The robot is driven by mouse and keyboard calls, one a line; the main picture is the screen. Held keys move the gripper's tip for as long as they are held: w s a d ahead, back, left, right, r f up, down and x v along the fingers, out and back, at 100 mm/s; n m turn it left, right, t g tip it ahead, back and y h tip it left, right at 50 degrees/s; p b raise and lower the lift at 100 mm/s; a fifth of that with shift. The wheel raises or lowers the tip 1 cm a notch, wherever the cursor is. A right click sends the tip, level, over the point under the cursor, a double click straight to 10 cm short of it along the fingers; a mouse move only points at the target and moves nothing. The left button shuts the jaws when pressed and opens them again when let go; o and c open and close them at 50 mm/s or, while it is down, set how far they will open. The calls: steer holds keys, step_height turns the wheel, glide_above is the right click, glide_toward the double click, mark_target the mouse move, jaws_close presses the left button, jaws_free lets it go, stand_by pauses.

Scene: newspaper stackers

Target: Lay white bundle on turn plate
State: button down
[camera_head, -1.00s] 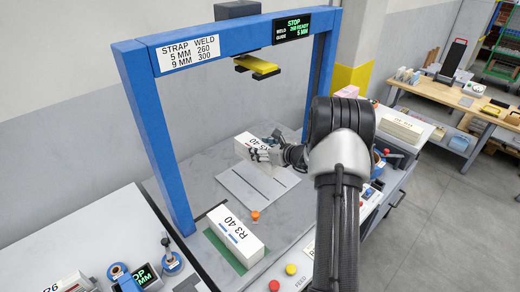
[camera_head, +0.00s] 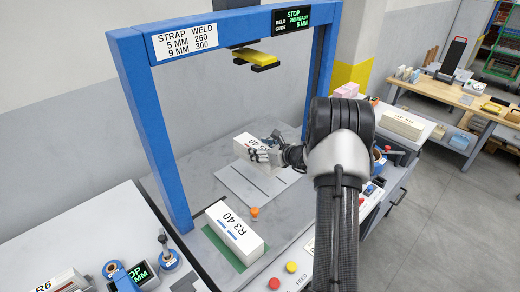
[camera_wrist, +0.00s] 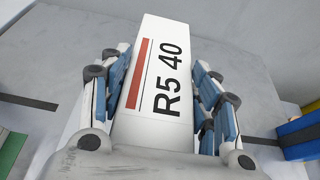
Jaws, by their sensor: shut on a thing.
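My gripper (camera_wrist: 158,105) is shut on a white bundle (camera_wrist: 163,62) marked "R5 40" with a red stripe, fingers on both long sides. In the head view the same bundle (camera_head: 245,145) is at the back end of a pale slotted plate (camera_head: 240,188), probably the turn plate, under the blue frame. I cannot tell whether the bundle touches the surface below it. A second white bundle (camera_head: 236,232) marked "R3 40" with blue marks lies on a green pad (camera_head: 222,250) at the front left of the plate.
A blue strapping frame (camera_head: 150,135) arches over the work surface, with a yellow-and-black head (camera_head: 258,60) hanging from it. An orange knob (camera_head: 254,212) stands between plate and "R3 40" bundle. Red and yellow buttons (camera_head: 291,267) sit at the front edge.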

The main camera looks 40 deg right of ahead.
steer(key=shift+f+b, duration=2.35)
steer(key=shift+f, duration=0.4)
steer(key=shift+f+b, duration=0.45)
steer(key=shift+f, duration=0.1)
steer(key=c, duration=0.9)
jaws_free()
steer(key=o, duration=0.4)
steer(key=shift+f, duration=0.1)
